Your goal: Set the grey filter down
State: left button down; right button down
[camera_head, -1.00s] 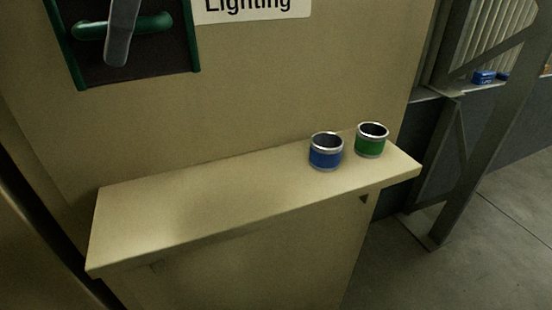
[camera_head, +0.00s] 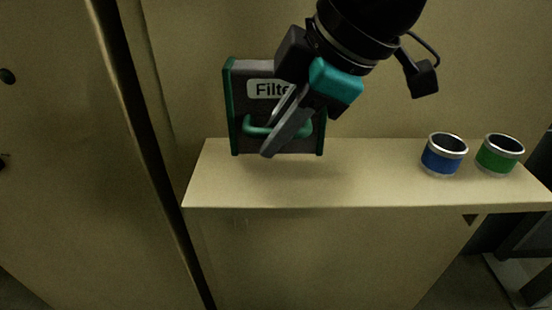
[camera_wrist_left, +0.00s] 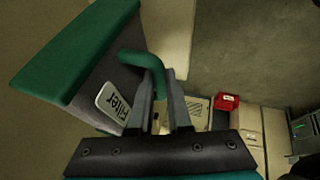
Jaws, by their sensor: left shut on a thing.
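The grey filter (camera_head: 256,108) is a dark grey block with green side edges, a "Filter" label and a green handle. It is upright at the left part of the beige shelf (camera_head: 330,185). Its bottom edge overlaps the shelf top in the head view; I cannot tell whether it touches. My left gripper (camera_head: 270,142) is in front of it, shut on the green handle. The left wrist view shows the filter (camera_wrist_left: 122,78) tilted at upper left and the gripper's fingers (camera_wrist_left: 160,95) at the handle. My right gripper is not in view.
A blue cup (camera_head: 441,160) and a green cup (camera_head: 496,160), both with silver rims, stand on the shelf's right part. The shelf between the filter and the cups is clear. A beige wall stands behind. A red box (camera_wrist_left: 227,102) shows in the left wrist view.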

pick_arm(q)
jog(key=shift+f, duration=2.1)
jog(key=c, duration=0.9)
grip_release()
jog(key=shift+o, duration=0.2)
jog(key=shift+r, duration=0.1)
jog(key=v, duration=1.2)
jog(key=shift+s, duration=0.1)
